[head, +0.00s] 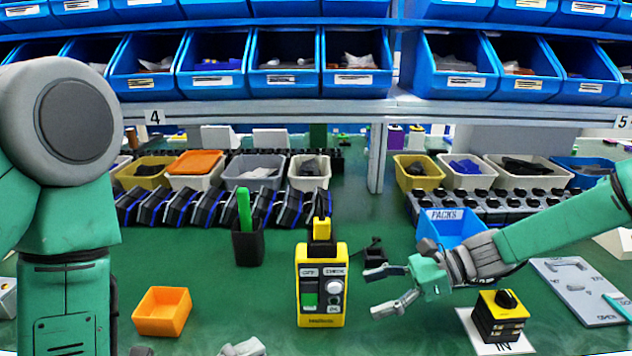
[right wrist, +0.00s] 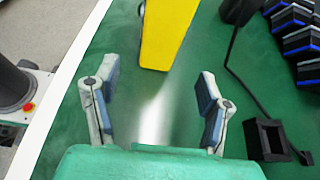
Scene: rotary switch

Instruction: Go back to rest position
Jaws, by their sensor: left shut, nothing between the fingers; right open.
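My right gripper (head: 373,292) is open and empty, just right of the yellow tester (head: 320,290), with its fingers pointing toward it. In the right wrist view the spread fingers of this gripper (right wrist: 157,80) have nothing between them, and the tester (right wrist: 168,32) stands ahead, apart from them. The rotary switch (head: 498,317), a yellow and black block with a black knob, sits upright on a white sheet marked IN, right of my right gripper. My left gripper (head: 242,347) is shut and empty at the bottom edge; only its grey tips show.
An orange bin (head: 162,311) and a black cup (head: 248,243) with a green handle stand left of the tester. A blue PACKS bin (head: 452,231) is behind my right arm. A grey panel (head: 580,290) lies at the right. Shelves with blue bins span the back.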

